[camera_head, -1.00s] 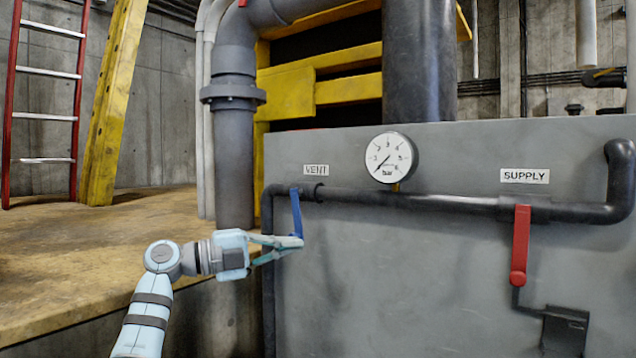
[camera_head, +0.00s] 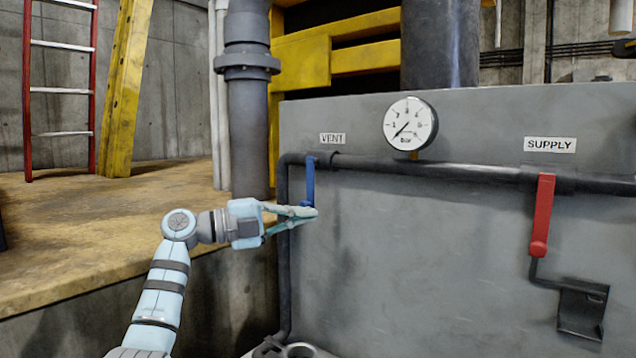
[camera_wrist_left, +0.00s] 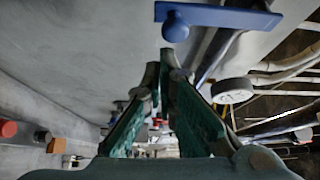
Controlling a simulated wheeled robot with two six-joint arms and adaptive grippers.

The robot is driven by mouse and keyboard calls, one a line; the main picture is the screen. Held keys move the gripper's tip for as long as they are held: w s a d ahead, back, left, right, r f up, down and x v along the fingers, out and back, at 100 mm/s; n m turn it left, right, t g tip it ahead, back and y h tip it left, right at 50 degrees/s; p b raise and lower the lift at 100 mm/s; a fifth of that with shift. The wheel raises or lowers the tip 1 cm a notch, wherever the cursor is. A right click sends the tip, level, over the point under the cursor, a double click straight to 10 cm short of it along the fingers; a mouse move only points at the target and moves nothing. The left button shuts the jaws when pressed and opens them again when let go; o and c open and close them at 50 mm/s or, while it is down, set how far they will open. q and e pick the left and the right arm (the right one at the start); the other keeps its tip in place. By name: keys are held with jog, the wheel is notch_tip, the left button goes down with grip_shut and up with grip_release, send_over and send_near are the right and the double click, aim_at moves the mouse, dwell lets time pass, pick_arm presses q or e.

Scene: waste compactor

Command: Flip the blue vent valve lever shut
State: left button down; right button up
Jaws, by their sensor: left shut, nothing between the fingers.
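The blue vent lever (camera_head: 309,184) hangs almost straight down from the dark pipe, under the VENT label (camera_head: 332,139). My left gripper (camera_head: 313,212) is shut and empty, its fingertips at the lever's lower end. In the left wrist view the lever (camera_wrist_left: 230,18) crosses the top of the picture, with its round knob (camera_wrist_left: 175,28) just beyond the shut fingertips (camera_wrist_left: 167,57). I cannot tell whether fingertips and lever touch. My right gripper is out of view.
A red lever (camera_head: 542,213) hangs under the SUPPLY label (camera_head: 549,145) to the right. A round gauge (camera_head: 410,124) sits above the dark pipe (camera_head: 430,172) on the grey panel (camera_head: 420,260). A thick vertical pipe (camera_head: 249,130) stands behind my left gripper.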

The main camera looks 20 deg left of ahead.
pick_arm(q)
jog(key=s+a+b, duration=0.2)
jog(key=s+a, duration=0.2)
jog(key=s, duration=0.4)
jog(key=shift+s+r+b, duration=0.15)
jog(key=shift+s+b, duration=0.2)
jog(key=shift+b, duration=0.05)
jog(key=shift+a, duration=0.1)
